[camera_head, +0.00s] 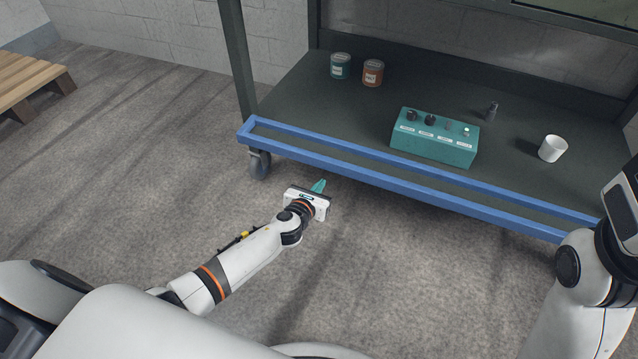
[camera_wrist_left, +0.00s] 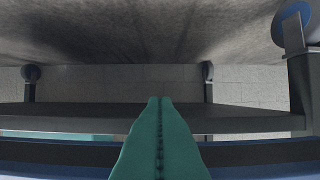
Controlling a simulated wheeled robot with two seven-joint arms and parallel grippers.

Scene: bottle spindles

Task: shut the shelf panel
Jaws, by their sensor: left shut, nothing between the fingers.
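The shelf panel (camera_head: 420,187) is a long blue-edged frame along the front of a dark shelf. It lies folded outward, nearly flat, at about the height of the shelf board. My left gripper (camera_head: 319,186) has teal fingers and is shut and empty. It is low in front of the panel's left half, with its fingertips pointing toward the shelf; I cannot tell whether they touch it. In the left wrist view the shut fingers (camera_wrist_left: 160,135) reach across the blue panel bar (camera_wrist_left: 50,152). My right arm shows at the right edge, its fingers out of view.
On the shelf board (camera_head: 330,110) stand two cans (camera_head: 340,66) (camera_head: 373,73), a teal control box (camera_head: 435,137), a small dark cylinder (camera_head: 492,111) and a white cup (camera_head: 552,148). A caster (camera_head: 259,164) is under the left corner. A pallet (camera_head: 30,80) lies far left. The floor in front is clear.

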